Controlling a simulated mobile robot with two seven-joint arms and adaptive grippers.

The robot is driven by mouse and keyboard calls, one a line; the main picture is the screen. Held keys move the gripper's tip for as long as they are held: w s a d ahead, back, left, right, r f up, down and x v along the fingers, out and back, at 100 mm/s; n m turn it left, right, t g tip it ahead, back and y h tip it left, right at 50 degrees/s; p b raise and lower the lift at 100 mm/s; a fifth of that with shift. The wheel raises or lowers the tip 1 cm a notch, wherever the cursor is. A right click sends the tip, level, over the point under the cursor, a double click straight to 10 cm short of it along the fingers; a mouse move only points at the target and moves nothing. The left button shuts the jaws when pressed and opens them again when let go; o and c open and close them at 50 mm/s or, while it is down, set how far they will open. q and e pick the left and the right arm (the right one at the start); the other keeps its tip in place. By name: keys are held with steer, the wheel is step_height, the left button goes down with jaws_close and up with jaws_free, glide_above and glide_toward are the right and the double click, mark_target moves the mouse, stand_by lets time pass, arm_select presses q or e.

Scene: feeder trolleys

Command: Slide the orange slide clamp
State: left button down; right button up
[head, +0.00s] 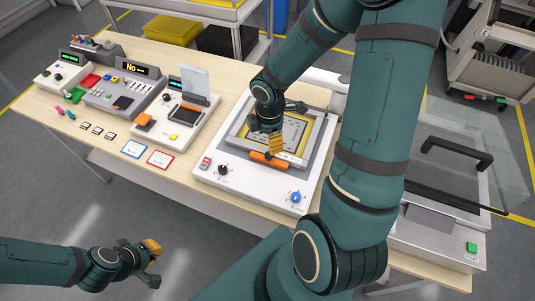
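The orange slide clamp (264,160) is a short orange bar on the front edge of the framed bed of a white machine (240,184). My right gripper (274,144) points down over the bed, with its yellow-orange pad just above and behind the clamp. I cannot tell whether the pad touches the clamp, and the arm hides part of the gripper. My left gripper (154,263) is low at the left, off the table's front edge, open and empty, with its fingers apart.
Control units with buttons (122,88) and a unit with another orange part (143,119) stand left on the wooden table. Two framed cards (160,160) lie in front. A machine with a black handle (455,160) stands at right.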

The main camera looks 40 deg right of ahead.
mark_target(269, 155)
step_height(269, 155, down, 8)
steer(key=shift+f+b, duration=0.15)
steer(key=shift+b, duration=1.1)
jaws_close()
